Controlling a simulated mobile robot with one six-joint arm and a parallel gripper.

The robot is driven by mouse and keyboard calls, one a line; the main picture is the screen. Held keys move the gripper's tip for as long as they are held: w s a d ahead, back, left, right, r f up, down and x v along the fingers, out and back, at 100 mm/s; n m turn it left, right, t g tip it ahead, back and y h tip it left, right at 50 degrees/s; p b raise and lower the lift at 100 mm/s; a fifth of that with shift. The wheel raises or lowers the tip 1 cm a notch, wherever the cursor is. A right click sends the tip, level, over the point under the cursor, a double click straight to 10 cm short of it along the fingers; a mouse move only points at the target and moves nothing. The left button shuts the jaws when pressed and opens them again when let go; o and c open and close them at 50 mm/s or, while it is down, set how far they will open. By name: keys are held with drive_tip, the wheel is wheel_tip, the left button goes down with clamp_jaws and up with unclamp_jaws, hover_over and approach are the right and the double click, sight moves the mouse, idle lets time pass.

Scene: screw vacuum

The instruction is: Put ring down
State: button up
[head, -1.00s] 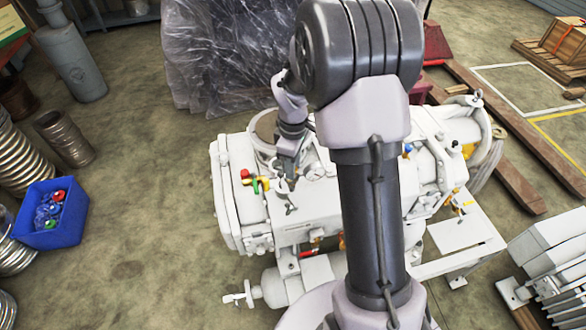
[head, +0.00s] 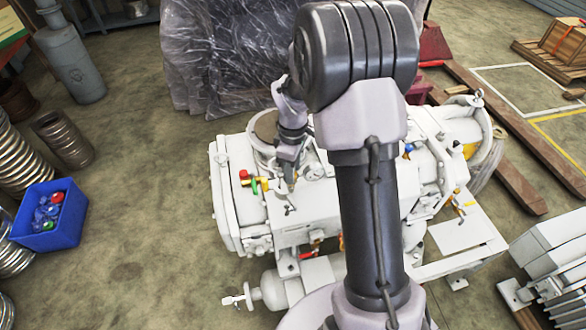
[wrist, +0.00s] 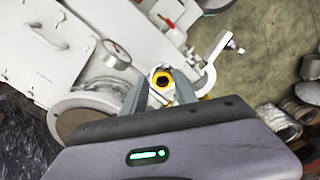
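My gripper (wrist: 159,84) points down over the white pump (head: 320,195). In the wrist view its two grey fingers stand apart. Between their tips shows a small pale ring-like piece (wrist: 152,74) around a yellow and dark centre (wrist: 163,80). I cannot tell whether the fingers touch this piece or it lies below them on a pump port. In the head view my gripper (head: 289,178) is small, above the pump's top left part; no ring can be made out there.
A round gauge (wrist: 116,54) and a wide round flange (wrist: 80,112) are close to the fingers. Coloured valve handles (head: 256,184) stand left of my gripper. A blue bin (head: 48,232) stands on the floor at left; the floor between is clear.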

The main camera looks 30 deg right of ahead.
drive_tip(key=shift+s+a+f, duration=0.15)
drive_tip(key=shift+s+f, duration=0.15)
drive_tip(key=shift+s, duration=0.05)
drive_tip(key=shift+r, duration=0.15)
wheel_tip(320, 180, up, 13)
drive_tip(key=p, duration=0.4)
drive_tip(key=s+a+r+m+t, duration=0.2)
drive_tip(key=s+a+r+m, duration=0.4)
drive_tip(key=r, duration=0.4)
drive_tip(key=s+a+r+m+t+y, duration=0.1)
drive_tip(key=s+a+m+t, duration=0.1)
drive_tip(key=s, duration=0.6)
drive_tip(key=s+a+r+m+t+y, duration=0.1)
drive_tip(key=s+a+r+m, duration=0.1)
drive_tip(key=s+a+m, duration=0.3)
drive_tip(key=s, duration=0.2)
drive_tip(key=shift+s+a+t, duration=0.35)
drive_tip(key=shift+a+t, duration=0.05)
